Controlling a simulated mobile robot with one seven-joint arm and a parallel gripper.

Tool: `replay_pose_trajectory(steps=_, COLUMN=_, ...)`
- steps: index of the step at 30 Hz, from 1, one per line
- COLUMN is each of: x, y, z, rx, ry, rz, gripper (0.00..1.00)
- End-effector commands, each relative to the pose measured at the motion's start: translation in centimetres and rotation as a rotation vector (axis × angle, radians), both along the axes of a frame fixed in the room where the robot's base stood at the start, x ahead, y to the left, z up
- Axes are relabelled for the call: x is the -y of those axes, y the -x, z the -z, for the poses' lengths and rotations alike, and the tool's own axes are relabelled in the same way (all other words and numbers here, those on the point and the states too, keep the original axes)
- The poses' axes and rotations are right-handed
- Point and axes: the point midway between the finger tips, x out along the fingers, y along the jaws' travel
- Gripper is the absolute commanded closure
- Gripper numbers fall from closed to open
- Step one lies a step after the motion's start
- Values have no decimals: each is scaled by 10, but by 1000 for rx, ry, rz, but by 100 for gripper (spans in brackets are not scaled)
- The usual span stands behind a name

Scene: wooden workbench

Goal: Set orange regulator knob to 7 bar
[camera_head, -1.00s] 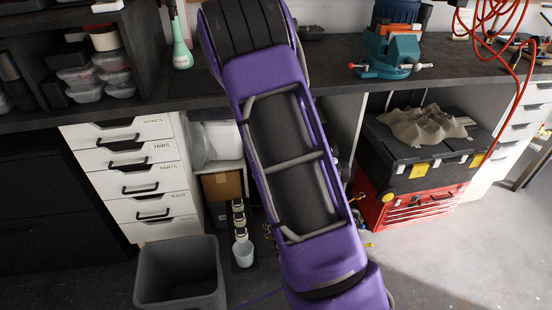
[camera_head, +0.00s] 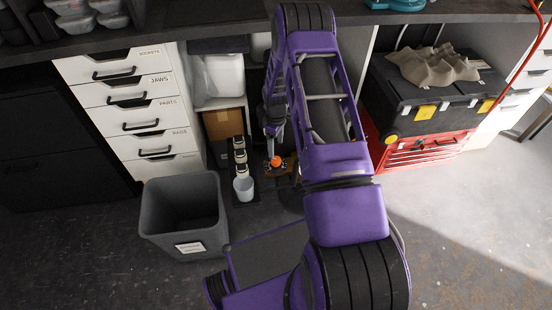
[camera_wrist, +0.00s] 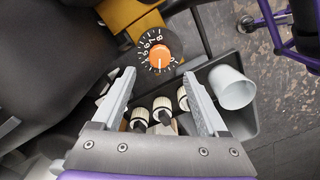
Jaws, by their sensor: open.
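The orange regulator knob (camera_wrist: 160,57) sits on a round black dial (camera_wrist: 151,41) with white numbers, seen nearly face-on in the wrist view. A light mark shows on the knob, but I cannot tell for sure which number it indicates. The dial is beside a yellow-brown block (camera_wrist: 125,13). The knob also shows small in the head view (camera_head: 276,161), low under the bench. My gripper (camera_wrist: 159,76) is open and empty. Its two fingers point toward the knob, which lies just beyond and between their tips in the picture, and appears apart from them.
A black tray (camera_wrist: 262,70) holds a pale cup (camera_wrist: 232,88) and several white-capped fittings (camera_wrist: 162,108) close to the fingers. In the head view, a grey bin (camera_head: 183,218) and white drawers (camera_head: 135,105) stand left; a red toolbox (camera_head: 428,150) stands right.

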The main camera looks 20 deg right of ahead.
Motion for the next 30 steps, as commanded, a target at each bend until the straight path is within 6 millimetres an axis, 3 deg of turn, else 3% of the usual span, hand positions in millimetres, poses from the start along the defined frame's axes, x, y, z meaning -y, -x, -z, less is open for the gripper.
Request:
replay_pose_trajectory(steps=3, x=0, y=1, z=29, rx=-1, ry=0, rz=0, gripper=24)
replay_pose_trajectory(steps=10, x=0, y=0, z=64, rx=0, ry=0, rz=0, gripper=24)
replay_pose_trajectory(steps=23, x=0, y=0, z=75, rx=2, ry=1, rz=0, gripper=24)
replay_pose_trajectory(steps=24, x=0, y=0, z=75, rx=2, ry=1, rz=0, gripper=26)
replay_pose_trajectory(steps=30, x=0, y=0, z=75, rx=1, ry=1, rz=0, gripper=62)
